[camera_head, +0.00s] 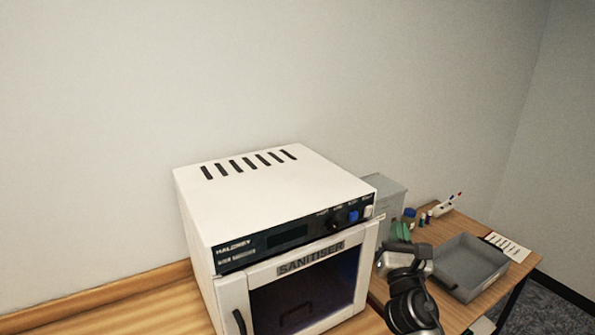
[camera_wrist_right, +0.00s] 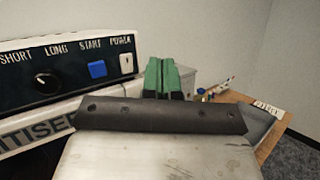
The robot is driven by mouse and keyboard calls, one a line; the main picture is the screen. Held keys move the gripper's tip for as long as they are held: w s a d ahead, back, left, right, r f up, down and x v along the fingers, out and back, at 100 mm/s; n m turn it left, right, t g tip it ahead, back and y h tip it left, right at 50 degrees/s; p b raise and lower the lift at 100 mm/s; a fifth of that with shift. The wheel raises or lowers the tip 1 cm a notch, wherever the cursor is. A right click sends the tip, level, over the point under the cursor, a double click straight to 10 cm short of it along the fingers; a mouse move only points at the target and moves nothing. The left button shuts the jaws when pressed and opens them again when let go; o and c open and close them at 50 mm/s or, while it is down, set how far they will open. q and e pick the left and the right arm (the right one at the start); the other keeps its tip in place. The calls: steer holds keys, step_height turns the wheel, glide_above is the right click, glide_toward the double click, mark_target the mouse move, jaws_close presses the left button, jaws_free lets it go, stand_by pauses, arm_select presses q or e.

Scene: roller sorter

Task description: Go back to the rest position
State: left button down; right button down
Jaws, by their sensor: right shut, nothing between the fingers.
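My right gripper (camera_head: 402,229) is just right of the white sanitiser (camera_head: 262,195), beyond its front right corner. Its green fingers are shut together with nothing between them; they also show in the right wrist view (camera_wrist_right: 160,78), to the right of the control panel. My right arm reaches up from the bottom of the head view. My left gripper is in neither view.
The sanitiser stands on a wooden counter (camera_head: 150,300); its dark window shows a faint blue glow. The panel has a blue START button (camera_wrist_right: 97,69) and a white POWER switch (camera_wrist_right: 126,64). A grey tray (camera_head: 467,268), small bottles and a paper sheet (camera_head: 508,247) lie right.

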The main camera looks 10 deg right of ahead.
steer(key=s+a+f+m+g+y, duration=0.1)
steer(key=s+a+f+m+g, duration=0.1)
steer(key=s+f+m+g, duration=1.15)
steer(key=s+a+f+m+g+y, duration=0.25)
steer(key=s+a+f+m, duration=0.2)
steer(key=s+m, duration=0.45)
steer(key=s+a+f+m+g+y, duration=0.25)
steer(key=s+a+f+m, duration=0.2)
steer(key=s+m, duration=0.4)
step_height(320, 180, down, 30)
steer(key=s+n+b, duration=0.2)
steer(key=b, duration=0.1)
steer(key=s+d+f+g+b, duration=0.2)
steer(key=s+d+f, duration=0.1)
steer(key=s+f, duration=1.3)
step_height(320, 180, down, 2)
steer(key=shift+d+f, duration=0.1)
steer(key=shift+d, duration=0.1)
steer(key=shift+s, duration=0.1)
